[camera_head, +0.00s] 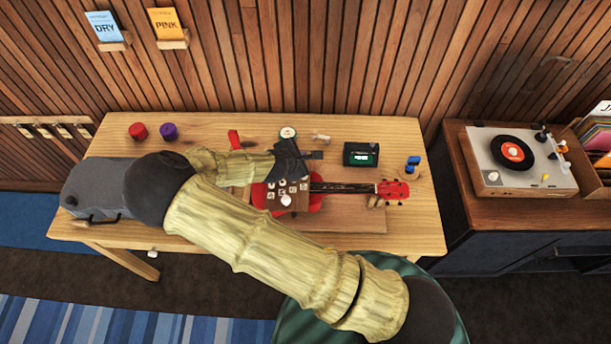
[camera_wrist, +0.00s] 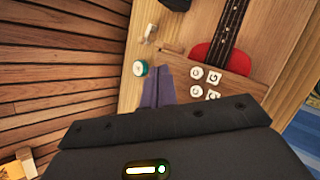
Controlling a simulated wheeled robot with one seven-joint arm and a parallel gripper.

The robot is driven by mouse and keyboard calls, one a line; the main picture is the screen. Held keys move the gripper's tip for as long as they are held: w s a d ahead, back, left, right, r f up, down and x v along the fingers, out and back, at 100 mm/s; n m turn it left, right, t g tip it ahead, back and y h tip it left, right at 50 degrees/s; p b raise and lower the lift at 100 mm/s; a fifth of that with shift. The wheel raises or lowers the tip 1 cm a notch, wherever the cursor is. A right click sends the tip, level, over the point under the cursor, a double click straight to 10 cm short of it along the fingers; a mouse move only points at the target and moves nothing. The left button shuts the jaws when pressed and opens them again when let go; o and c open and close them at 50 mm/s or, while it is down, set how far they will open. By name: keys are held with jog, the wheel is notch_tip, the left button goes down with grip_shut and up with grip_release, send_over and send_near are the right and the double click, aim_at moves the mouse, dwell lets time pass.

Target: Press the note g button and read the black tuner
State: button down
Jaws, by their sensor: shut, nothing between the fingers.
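The black tuner (camera_head: 361,154) stands on the wooden table right of my gripper; its small green-lit screen shows, but I cannot read it. A brown block with several round white lettered buttons (camera_head: 283,195) sits over the red ukulele (camera_head: 315,203). In the wrist view, some white buttons (camera_wrist: 214,76) lie just right of my gripper; I cannot tell for sure which is G. My gripper (camera_head: 318,155) is shut and empty, above the table behind the button block. Its fingers also show in the wrist view (camera_wrist: 158,82). My arm hides part of the table and block.
A round green-rimmed tin (camera_head: 288,133), a red object (camera_head: 234,139), red (camera_head: 138,131) and purple (camera_head: 169,131) pots stand along the back. A blue item on a wooden stand (camera_head: 412,166) is at the right. A turntable (camera_head: 519,160) stands on the side cabinet.

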notch_tip(320, 180, down, 6)
jog(key=b, duration=0.4)
jog(key=shift+s+d+f+b, duration=0.1)
jog(key=shift+f+b, duration=0.15)
jog(key=shift+b, duration=0.05)
jog(key=shift+f+b, duration=0.4)
jog(key=shift+f, duration=0.25)
dwell(1.1)
jog(key=shift+f, duration=0.35)
